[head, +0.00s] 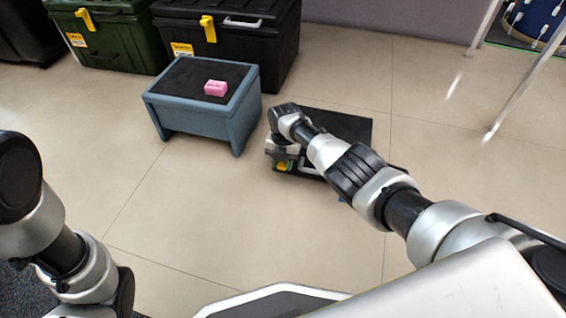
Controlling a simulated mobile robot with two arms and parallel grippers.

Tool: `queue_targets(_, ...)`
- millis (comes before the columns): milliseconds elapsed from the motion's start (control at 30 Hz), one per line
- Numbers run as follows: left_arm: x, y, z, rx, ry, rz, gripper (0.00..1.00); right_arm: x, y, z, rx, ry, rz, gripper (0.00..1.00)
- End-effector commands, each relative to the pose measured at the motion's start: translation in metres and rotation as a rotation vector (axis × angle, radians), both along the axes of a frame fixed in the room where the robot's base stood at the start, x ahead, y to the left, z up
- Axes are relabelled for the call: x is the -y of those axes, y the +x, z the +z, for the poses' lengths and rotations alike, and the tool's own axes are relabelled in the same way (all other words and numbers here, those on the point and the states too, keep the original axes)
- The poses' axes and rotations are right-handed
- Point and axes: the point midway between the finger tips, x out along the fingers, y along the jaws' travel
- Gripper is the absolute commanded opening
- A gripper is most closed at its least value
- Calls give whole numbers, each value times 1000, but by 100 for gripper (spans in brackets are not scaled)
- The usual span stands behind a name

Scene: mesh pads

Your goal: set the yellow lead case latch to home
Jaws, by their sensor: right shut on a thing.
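A low black case (352,126) lies on the floor in the middle of the head view, its lid down. A small yellow latch (282,167) with some green beside it shows at its front left. My right gripper (284,153) is at that front left corner, pointing down, and is shut on the yellow latch. The fingertips are small and partly hidden by my wrist, so the exact grip and the latch's angle are hard to see. My right forearm covers much of the case's front. Of my left arm only links show at the lower left; its gripper is out of view.
A blue-grey stool (240,118) with a pink block (215,88) on it stands left of the case. Behind it are a green case (115,40) and a large black case (245,50) with yellow latches. Metal legs and a drum (532,18) are far right. Floor between is clear.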

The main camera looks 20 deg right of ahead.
Motion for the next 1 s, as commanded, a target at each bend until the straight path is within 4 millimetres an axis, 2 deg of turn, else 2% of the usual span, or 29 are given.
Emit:
queue_targets(100,0,-1,0,2,-1,1,43,-2,3,2,13,1,2,10)
queue_targets(133,-1,-1,0,2,-1,1,43,-2,3,2,13,1,2,35)
queue_targets(267,-1,-1,0,2,-1,1,43,-2,2,1,12,1,2,55)
queue_targets(667,-1,0,5,0,-2,2,43,0,1,7,5,-1,1,55)
queue_targets(867,0,1,26,-3,-1,2,43,1,4,34,6,0,2,55)
queue_targets(1000,0,2,46,-4,-1,2,43,2,7,62,7,-1,2,55)
